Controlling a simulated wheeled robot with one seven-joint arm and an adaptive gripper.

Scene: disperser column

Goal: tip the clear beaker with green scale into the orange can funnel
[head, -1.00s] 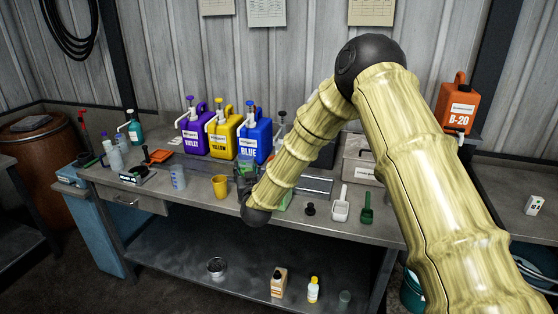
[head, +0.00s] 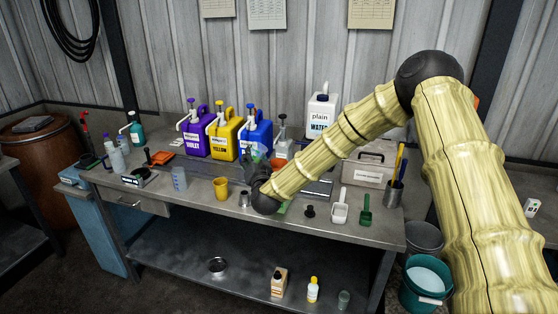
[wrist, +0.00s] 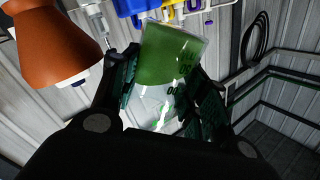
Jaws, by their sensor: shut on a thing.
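The wrist view is upside down; the green fills the part towards the beaker's base, and the beaker leans only a little. An orange funnel-shaped piece (wrist: 55,45) is beside the beaker, apart from it, at upper left of the wrist view. In the head view my gripper (head: 250,172) is over the bench in front of the blue jug, partly hidden by my arm.
Violet (head: 195,140), yellow (head: 223,137) and blue (head: 256,136) pump jugs stand at the back. A yellow cup (head: 221,188), another beaker (head: 179,178) and a white scoop (head: 340,208) are on the bench. A white water jug (head: 320,115) stands at the back right.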

